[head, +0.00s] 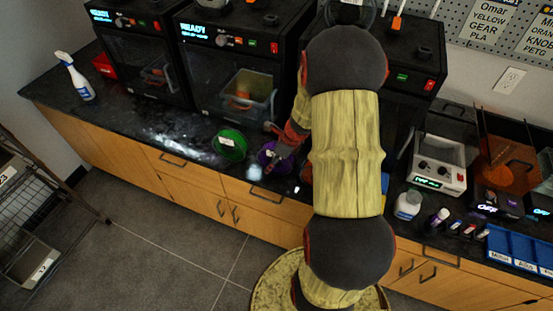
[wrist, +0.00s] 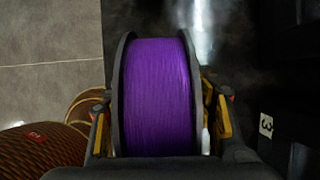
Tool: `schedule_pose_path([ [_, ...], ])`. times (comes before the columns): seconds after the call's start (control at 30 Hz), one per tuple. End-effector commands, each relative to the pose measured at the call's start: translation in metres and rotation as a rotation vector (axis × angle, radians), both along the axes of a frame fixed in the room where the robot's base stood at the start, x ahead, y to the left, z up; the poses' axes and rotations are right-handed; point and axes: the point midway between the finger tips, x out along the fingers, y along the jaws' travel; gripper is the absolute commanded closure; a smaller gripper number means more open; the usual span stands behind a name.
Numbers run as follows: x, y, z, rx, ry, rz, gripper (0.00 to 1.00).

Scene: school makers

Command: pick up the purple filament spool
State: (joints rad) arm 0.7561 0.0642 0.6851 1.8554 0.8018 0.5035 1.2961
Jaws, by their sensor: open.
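The purple filament spool (wrist: 160,95) fills the middle of the wrist view, with purple filament between two dark flanges. In the head view the purple spool (head: 277,157) is on the black counter near its front edge, partly hidden by my gripper. My gripper (head: 271,140) reaches down over it. In the wrist view the fingers of my gripper (wrist: 161,122) are open, one on each side of the spool. They sit close to the flanges; I cannot tell whether they touch.
A green spool (head: 229,145) stands just left of the purple one. Printers (head: 232,57) line the back of the counter. A white spray bottle (head: 76,78) is at the far left. At right are a small white bottle (head: 408,204), a white device (head: 437,160) and a blue bin (head: 518,251).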

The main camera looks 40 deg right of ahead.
Motion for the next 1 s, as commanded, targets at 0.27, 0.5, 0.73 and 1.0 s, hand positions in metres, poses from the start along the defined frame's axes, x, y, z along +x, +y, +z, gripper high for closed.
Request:
schedule_pose_path([
  [0.27,-0.0003,0.0001,0.0002,0.001,0.0,0.0,0.59],
  [0.5,-0.0003,0.0002,0.0002,0.001,0.0,0.0,0.73],
  [0.73,-0.0003,0.0002,0.0002,0.001,0.0,0.0,0.86],
  [1.0,-0.0003,0.0003,0.0002,0.001,0.0,0.0,1.0],
])
